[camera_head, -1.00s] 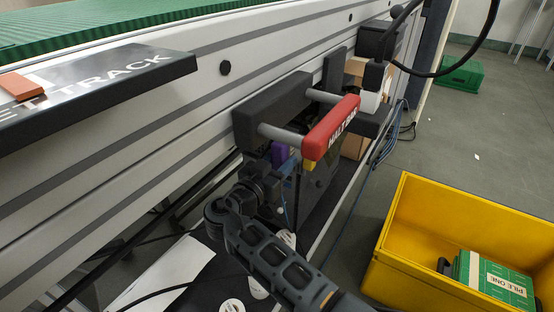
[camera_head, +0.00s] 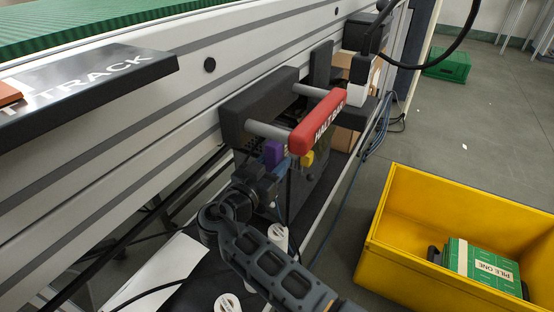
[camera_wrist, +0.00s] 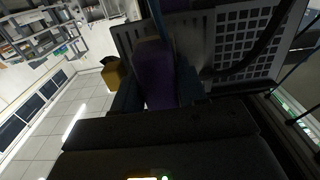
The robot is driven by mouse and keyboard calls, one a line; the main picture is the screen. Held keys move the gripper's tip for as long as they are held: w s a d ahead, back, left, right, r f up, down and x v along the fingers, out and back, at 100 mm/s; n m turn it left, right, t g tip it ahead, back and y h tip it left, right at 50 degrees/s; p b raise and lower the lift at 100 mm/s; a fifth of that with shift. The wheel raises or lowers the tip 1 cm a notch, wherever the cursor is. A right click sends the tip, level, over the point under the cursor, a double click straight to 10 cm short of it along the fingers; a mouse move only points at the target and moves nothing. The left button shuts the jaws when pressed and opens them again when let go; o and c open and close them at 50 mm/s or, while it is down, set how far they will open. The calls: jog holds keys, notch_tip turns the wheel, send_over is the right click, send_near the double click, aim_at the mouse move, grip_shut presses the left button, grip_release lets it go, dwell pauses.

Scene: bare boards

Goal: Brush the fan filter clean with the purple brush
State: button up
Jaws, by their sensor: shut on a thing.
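The purple brush (camera_head: 274,153) shows as a small purple block below the red handle in the head view. In the wrist view its purple body (camera_wrist: 154,78) points away from the camera between my fingers. My gripper (camera_head: 262,172) is shut on it, beside the dark box under the red bar. A pale perforated grille (camera_wrist: 245,40) lies just beyond the brush in the wrist view and may be the fan filter. Whether the bristles touch it I cannot tell; the brush's far end is dark and partly hidden.
The red handle bar (camera_head: 319,122) juts out just above my gripper. A yellow knob (camera_head: 307,158) sits right of the brush. A dark cable runs across the grille. White cylinders (camera_head: 278,236) stand below my arm. A yellow crate (camera_head: 455,190) stands at right on open floor.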

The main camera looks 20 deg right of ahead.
jog(key=shift+b+v, duration=0.3)
jog(key=shift+v, duration=2.35)
jog(key=o, duration=0.5)
jog(key=c, duration=0.5)
jog(key=shift+w, duration=0.1)
jog(key=shift+w+a+x, duration=0.1)
jog(key=shift+w+x, duration=0.05)
jog(key=shift+x, duration=1.1)
jog(key=shift+w+a+x, duration=0.1)
jog(key=shift+w+x, duration=0.05)
jog(key=shift+x, duration=1.1)
